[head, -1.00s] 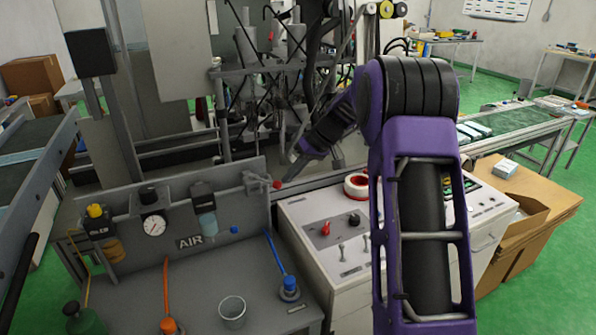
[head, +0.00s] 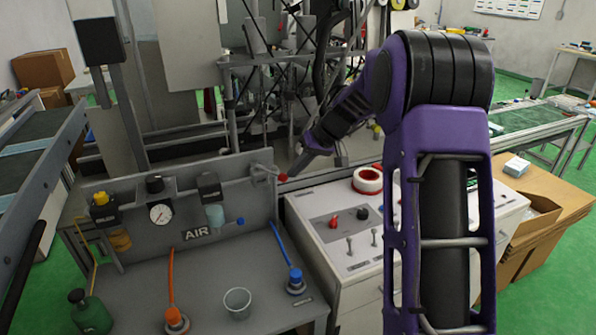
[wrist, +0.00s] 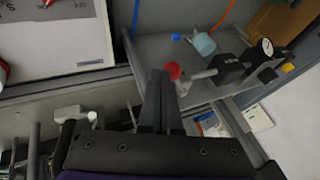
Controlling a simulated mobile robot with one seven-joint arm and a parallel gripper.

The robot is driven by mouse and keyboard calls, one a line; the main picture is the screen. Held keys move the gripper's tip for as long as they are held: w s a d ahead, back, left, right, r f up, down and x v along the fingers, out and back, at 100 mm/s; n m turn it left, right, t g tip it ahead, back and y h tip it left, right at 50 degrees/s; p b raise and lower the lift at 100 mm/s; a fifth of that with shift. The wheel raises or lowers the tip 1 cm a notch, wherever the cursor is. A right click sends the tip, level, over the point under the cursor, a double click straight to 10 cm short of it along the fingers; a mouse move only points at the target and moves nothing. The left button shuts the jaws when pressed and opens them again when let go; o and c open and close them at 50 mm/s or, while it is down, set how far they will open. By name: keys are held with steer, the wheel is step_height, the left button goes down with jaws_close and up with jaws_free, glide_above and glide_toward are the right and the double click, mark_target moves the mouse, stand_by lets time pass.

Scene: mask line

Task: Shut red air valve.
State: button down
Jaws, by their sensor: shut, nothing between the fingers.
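The red air valve shows as a red knob (head: 283,177) on a grey fitting at the right top end of the grey AIR panel (head: 235,205). In the wrist view the red knob (wrist: 173,71) is just right of my fingertips, on a light pipe fitting (wrist: 198,77). My gripper (head: 293,173) points down and left in the head view, with its tips close beside the knob. In the wrist view my gripper (wrist: 160,75) has its two fingers together with nothing between them. I cannot tell whether the fingers touch the knob.
The panel carries a gauge (head: 160,214) and a clear bowl (head: 215,215). A cup (head: 237,302) stands on the bench before it. A white console (head: 318,203) with a red switch (head: 334,222) and a tape roll (head: 367,179) is at the right. Machine frames stand behind.

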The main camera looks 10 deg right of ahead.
steer(key=s+a+m+t+h+b, duration=0.1)
steer(key=s+a+m+b, duration=0.1)
steer(key=s+a+b, duration=0.1)
steer(key=shift+s+a+m+b, duration=0.3)
steer(key=shift+a+m+b, duration=0.1)
steer(key=shift+a, duration=0.5)
steer(key=shift+w, duration=0.1)
